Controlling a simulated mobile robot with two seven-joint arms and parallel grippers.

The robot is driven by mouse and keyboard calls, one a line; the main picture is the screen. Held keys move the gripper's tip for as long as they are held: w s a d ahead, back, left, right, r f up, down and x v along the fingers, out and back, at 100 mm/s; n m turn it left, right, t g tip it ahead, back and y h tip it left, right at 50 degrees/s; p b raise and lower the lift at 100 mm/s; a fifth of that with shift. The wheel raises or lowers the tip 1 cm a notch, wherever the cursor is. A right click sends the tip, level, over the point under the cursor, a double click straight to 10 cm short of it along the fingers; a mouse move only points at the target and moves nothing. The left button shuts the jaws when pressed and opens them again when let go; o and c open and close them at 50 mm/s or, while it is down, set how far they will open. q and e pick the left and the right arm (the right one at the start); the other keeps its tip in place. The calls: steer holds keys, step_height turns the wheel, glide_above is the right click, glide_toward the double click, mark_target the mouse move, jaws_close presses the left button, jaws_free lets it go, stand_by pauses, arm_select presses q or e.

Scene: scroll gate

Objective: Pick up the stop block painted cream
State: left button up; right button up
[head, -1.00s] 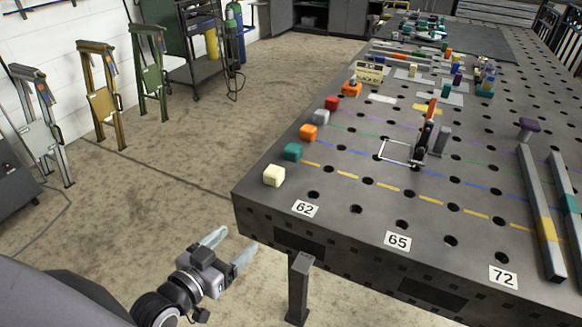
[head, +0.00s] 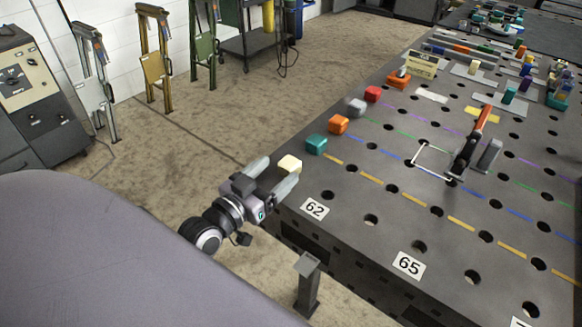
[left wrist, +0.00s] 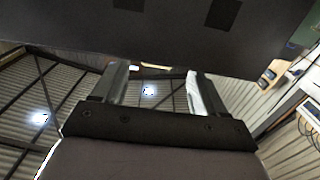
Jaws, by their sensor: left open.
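The cream block (head: 290,163) sits at the near left corner of the dark perforated table, at the front end of a row of coloured blocks. My left gripper (head: 275,173) is open at this corner, its fingers pointing toward the cream block. One finger is to the left of the block and the other is in front of its lower right side. I cannot tell whether they touch it. In the left wrist view the open fingers (left wrist: 154,85) show with a thin pale strip between them, too small to identify. My right gripper is not in view.
Beyond the cream block stand a teal block (head: 316,145), an orange block (head: 338,124), a grey block (head: 356,106) and a red block (head: 372,93). A red-and-black clamp (head: 472,140) stands right of them. A grey post (head: 308,284) stands before the table (head: 340,215).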

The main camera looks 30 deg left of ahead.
mark_target(284, 169)
arm_select(q)
steer(key=shift+w+d+f, duration=0.15)
steer(key=shift+w+d, duration=0.05)
steer(key=shift+w, duration=1.1)
steer(key=shift+w+d+f, duration=0.1)
steer(key=shift+w+d, duration=0.1)
steer(key=shift+w, duration=1.05)
steer(key=c, duration=1.3)
steer(key=shift+o, duration=0.2)
steer(key=shift+r, duration=0.1)
